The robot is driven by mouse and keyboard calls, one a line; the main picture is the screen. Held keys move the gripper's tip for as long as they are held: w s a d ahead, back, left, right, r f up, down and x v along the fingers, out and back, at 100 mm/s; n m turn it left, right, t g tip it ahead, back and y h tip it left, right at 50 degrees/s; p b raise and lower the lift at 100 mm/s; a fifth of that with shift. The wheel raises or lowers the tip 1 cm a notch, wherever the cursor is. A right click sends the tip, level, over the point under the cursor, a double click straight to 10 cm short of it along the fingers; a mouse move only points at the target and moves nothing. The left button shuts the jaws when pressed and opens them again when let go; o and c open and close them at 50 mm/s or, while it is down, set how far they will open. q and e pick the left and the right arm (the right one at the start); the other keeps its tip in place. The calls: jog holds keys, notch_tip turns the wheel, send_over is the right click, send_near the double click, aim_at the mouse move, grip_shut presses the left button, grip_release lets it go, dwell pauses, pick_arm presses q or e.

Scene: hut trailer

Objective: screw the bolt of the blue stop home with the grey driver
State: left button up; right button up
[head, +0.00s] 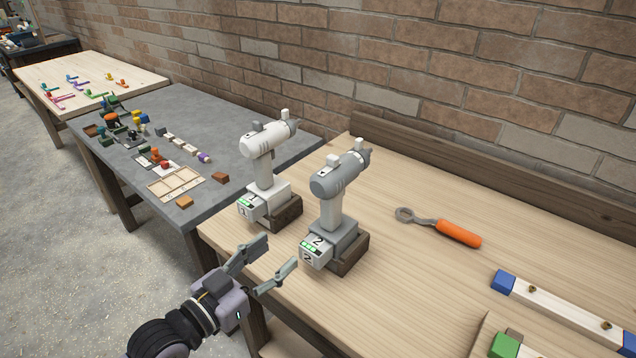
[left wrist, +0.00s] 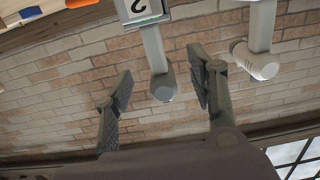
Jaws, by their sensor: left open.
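The grey driver (head: 334,180) stands upright in a dark base on the light wooden table, labelled 2. It also shows upside down in the left wrist view (left wrist: 155,50). My left gripper (head: 281,253) is open and empty, in front of the grey driver and apart from it. In the left wrist view the driver's head shows between the open fingers (left wrist: 163,84). A blue block (head: 503,282) sits at the left end of a pale bar (head: 570,312) with two small bolts. Another blue block (head: 629,343) is cut by the right edge. My right gripper is not in view.
A white driver (head: 264,160), labelled 1, stands just left of the grey one. An orange-handled wrench (head: 458,234) lies behind the bar. A green block (head: 505,346) is at the front. A grey table (head: 240,135) with small parts stands left. A brick wall is behind.

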aim_at(323, 212)
pick_arm(q)
jog(key=shift+h, duration=0.3)
jog(key=p+x, duration=0.1)
jog(key=x, duration=0.2)
jog(key=r+p+x, duration=0.1)
jog(key=x, duration=0.3)
jog(key=r+p+x, duration=0.1)
jog(key=x, duration=0.3)
jog(key=shift+d, duration=0.3)
jog(key=shift+x, duration=0.75)
jog(key=shift+s+d+f+p+x, duration=0.15)
jog(key=shift+p+x, duration=0.1)
jog(key=shift+x, duration=0.5)
jog(key=shift+d+f+p+x, duration=0.1)
jog(key=shift+p+x, duration=0.15)
jog(key=shift+x, duration=0.55)
jog(key=shift+s+f+p+x, duration=0.15)
jog(key=shift+p+x, duration=0.1)
jog(key=shift+x, duration=0.5)
jog(key=shift+w, duration=0.1)
jog(key=shift+c, duration=0.3)
grip_shut()
